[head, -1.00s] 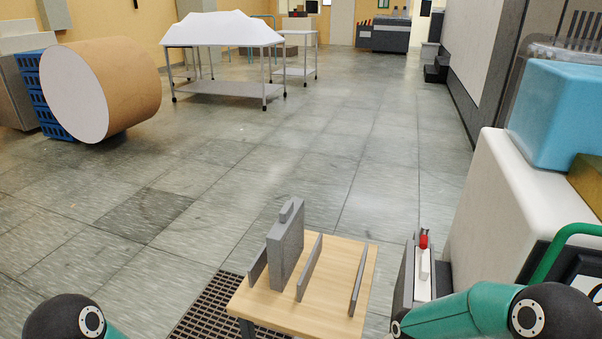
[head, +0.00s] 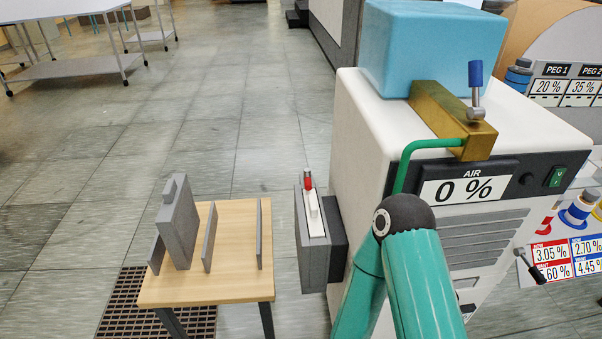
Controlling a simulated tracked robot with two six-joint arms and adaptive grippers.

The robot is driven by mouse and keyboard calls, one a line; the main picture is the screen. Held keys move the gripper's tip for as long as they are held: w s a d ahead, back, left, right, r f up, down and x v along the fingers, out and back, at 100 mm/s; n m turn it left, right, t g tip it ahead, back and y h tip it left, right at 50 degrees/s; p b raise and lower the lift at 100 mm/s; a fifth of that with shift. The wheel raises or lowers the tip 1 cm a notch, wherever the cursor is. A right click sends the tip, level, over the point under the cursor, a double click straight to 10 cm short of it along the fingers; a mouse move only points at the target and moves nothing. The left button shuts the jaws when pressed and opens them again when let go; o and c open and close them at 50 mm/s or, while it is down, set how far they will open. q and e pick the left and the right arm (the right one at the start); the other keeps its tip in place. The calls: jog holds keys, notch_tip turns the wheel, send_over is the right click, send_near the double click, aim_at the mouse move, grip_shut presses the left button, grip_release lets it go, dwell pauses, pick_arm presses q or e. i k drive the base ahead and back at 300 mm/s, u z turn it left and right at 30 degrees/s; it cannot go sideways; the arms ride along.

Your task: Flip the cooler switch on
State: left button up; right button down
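A white cabinet (head: 362,130) with a dark front panel reading "AIR 0 %" (head: 468,188) stands right of centre. A small green rocker switch (head: 557,177) sits at the right end of that panel, beside a dark knob (head: 526,179). I cannot tell its on or off position. A grey box with a white plate and a red-tipped lever (head: 309,182) is fixed at the cabinet's left side; the lever points up. My green right arm rises in front of the cabinet and bends at a dark joint.
A wooden table (head: 235,288) with grey upright plates stands left of the cabinet. A blue block (head: 430,45), a brass block with a blue-handled valve (head: 476,90) and a green pipe (head: 398,165) are on the cabinet. A black-handled lever (head: 530,265) and percentage labels are at right.

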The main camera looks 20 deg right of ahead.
aim_at(555, 179)
jog(key=u, duration=1.6)
jog(key=i, duration=0.1)
jog(key=z, duration=3.1)
jog(key=k, duration=0.9)
jog(key=z, duration=0.15)
jog(key=i, duration=0.9)
jog(key=u, duration=0.05)
